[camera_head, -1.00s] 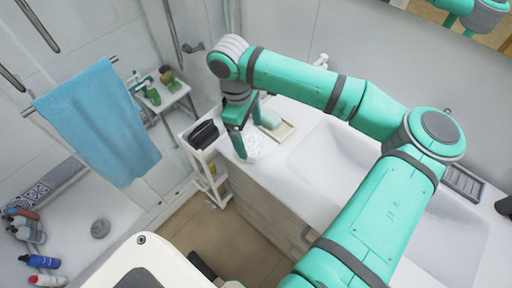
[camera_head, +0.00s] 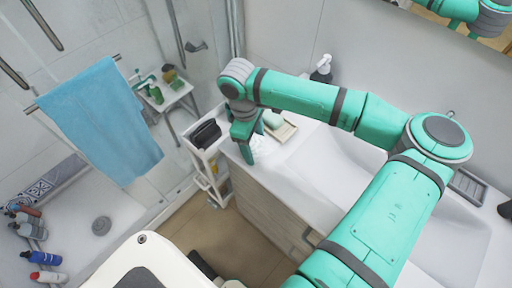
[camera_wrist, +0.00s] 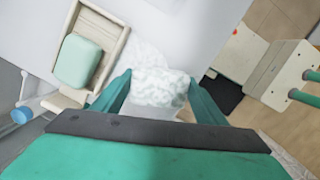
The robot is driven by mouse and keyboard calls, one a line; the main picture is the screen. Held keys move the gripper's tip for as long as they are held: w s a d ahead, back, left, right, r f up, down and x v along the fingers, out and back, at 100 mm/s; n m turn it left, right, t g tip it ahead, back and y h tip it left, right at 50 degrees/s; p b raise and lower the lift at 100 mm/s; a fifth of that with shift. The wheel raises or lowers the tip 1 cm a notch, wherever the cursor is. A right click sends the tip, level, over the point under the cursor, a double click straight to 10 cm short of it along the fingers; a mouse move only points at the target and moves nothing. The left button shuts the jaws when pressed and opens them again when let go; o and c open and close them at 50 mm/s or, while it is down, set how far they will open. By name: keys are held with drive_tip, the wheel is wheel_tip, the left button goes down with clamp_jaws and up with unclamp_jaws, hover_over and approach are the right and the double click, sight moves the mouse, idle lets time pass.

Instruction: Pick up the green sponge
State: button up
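A pale, whitish-green, rough-textured lump (camera_wrist: 160,85), which may be the green sponge, sits on the white counter between my fingertips in the wrist view. In the head view it shows as a whitish patch (camera_head: 262,147) beside my fingers. A smooth pale green block (camera_wrist: 79,60), which looks like soap, lies in a beige tray (camera_wrist: 113,22) left of my gripper in the wrist view. The block also shows in the head view (camera_head: 273,119). My gripper (camera_wrist: 160,78) points down with its fingers apart on either side of the lump; I cannot tell whether they touch it.
A white cart (camera_head: 208,160) with a black item (camera_head: 205,134) on top stands left of the counter. The white sink (camera_head: 335,165) lies to the right. A blue towel (camera_head: 100,120) hangs at the left.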

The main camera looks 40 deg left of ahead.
sight(255, 146)
drive_tip(key=shift+s+a, duration=0.2)
drive_tip(key=shift+a, duration=0.1)
drive_tip(key=shift+c, duration=0.6)
drive_tip(key=shift+w+d+r, duration=0.1)
drive_tip(key=shift+d+r, duration=0.05)
drive_tip(key=shift+r, duration=0.4)
wheel_tip(255, 146, up, 2)
drive_tip(key=shift+d+r, duration=0.1)
drive_tip(key=shift+r, duration=0.1)
drive_tip(key=s+d+r, duration=0.7)
drive_tip(key=s+r, duration=0.2)
drive_tip(key=s, duration=0.2)
drive_tip(key=shift+s+d+r, duration=0.15)
drive_tip(key=shift+s+r, duration=0.05)
drive_tip(key=shift+s, duration=0.2)
